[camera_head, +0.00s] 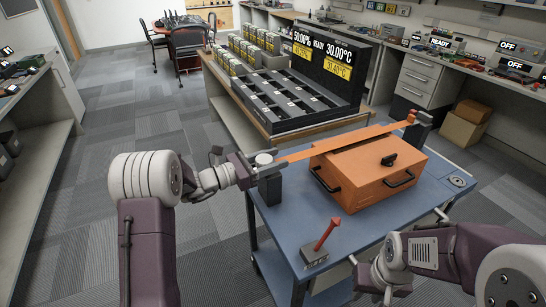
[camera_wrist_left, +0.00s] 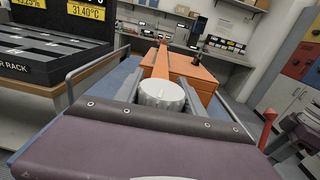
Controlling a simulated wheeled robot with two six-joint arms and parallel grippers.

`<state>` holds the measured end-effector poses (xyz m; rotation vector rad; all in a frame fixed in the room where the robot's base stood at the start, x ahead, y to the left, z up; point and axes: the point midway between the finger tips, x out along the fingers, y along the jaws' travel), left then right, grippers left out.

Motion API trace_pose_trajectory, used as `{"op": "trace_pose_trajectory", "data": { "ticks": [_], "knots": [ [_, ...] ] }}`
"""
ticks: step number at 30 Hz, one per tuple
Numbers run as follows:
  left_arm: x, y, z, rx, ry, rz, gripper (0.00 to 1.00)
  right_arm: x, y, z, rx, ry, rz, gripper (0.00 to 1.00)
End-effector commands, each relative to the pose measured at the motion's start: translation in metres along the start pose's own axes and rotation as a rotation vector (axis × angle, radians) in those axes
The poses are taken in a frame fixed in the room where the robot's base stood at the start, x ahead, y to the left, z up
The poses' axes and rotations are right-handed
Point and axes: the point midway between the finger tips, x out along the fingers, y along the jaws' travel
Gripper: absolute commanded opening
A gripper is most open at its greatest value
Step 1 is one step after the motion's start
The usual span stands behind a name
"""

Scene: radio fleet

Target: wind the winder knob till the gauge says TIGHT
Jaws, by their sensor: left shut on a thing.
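The pale round winder knob (camera_head: 264,159) sits on a dark post at the left end of the blue cart; it also shows in the left wrist view (camera_wrist_left: 162,95). My left gripper (camera_head: 250,167) is shut around the knob. An orange strap (camera_head: 345,140) runs from the winder across the top of an orange case (camera_head: 368,180) to a dark post (camera_head: 419,128) at the far end. No gauge reading of TIGHT is legible to me. My right gripper (camera_head: 376,284) is low by the cart's front edge; its fingers are too unclear to judge.
A small grey block with a red lever (camera_head: 325,236) stands on the front of the blue cart (camera_head: 285,225). Behind is a bench with a black compartment rack (camera_head: 285,100) and displays. Cardboard boxes (camera_head: 462,130) stand at right. Carpet is clear at left.

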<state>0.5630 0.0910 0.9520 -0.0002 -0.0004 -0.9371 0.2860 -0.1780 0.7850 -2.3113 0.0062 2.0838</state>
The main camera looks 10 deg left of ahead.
Motion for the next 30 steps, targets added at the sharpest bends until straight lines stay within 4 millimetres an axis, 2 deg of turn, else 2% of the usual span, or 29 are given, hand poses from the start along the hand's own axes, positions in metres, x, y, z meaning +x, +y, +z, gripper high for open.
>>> {"op": "trace_pose_trajectory", "data": {
  "ticks": [6, 15, 30],
  "knots": [
    [-0.001, -0.005, 0.003, 0.0, 0.002, -0.183, 0.06, -0.019, 0.0, -0.002, 0.0, 0.0, 0.0, 0.34],
    [-0.003, -0.012, 0.001, 0.0, 0.002, -0.42, 0.06, -0.038, -0.001, -0.004, 0.0, 0.0, 0.0, 0.34],
    [-0.006, -0.018, -0.001, -0.001, 0.002, -0.619, 0.06, -0.047, -0.001, -0.005, 0.0, 0.0, 0.0, 0.34]
  ]
}}
